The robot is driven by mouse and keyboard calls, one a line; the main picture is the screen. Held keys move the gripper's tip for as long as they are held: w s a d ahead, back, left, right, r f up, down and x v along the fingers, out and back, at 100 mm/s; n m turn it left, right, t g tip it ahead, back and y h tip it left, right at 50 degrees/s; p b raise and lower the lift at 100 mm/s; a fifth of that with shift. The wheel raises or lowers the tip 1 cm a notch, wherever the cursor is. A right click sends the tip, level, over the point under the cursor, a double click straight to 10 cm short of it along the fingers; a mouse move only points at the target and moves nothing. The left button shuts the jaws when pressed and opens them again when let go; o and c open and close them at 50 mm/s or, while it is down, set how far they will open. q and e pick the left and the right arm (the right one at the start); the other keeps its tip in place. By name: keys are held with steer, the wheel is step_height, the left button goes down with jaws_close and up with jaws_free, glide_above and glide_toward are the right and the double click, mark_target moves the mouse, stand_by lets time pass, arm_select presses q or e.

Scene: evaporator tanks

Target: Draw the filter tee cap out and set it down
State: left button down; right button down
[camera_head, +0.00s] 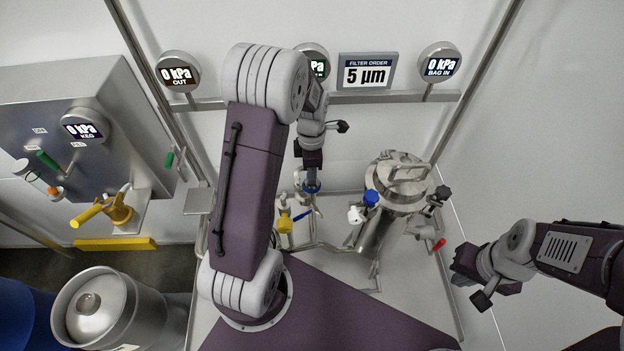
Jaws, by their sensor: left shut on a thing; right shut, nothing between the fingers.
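My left gripper (312,176) points down in the middle of the head view, at the pipework left of the steel filter housing. It is shut on a small part at its fingertips, taken as the filter tee cap, which the fingers mostly hide. A blue-and-steel fitting (312,189) shows right at the fingertips; I cannot tell whether the cap is seated in it or clear of it. My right gripper (466,264) is shut and empty, to the right of the filter housing.
The filter housing (378,232) stands upright, with a blue knob (371,197) and a red-handled valve (439,245). A yellow valve (285,222) is left of the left gripper. A keg (115,315) stands lower left. A small steel shelf (199,200) looks bare.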

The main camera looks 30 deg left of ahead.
arm_select(q)
steer(key=shift+r, duration=0.1)
step_height(320, 180, up, 6)
steer(key=p, duration=0.5)
steer(key=shift+r+p, duration=0.1)
steer(key=shift+p, duration=0.3)
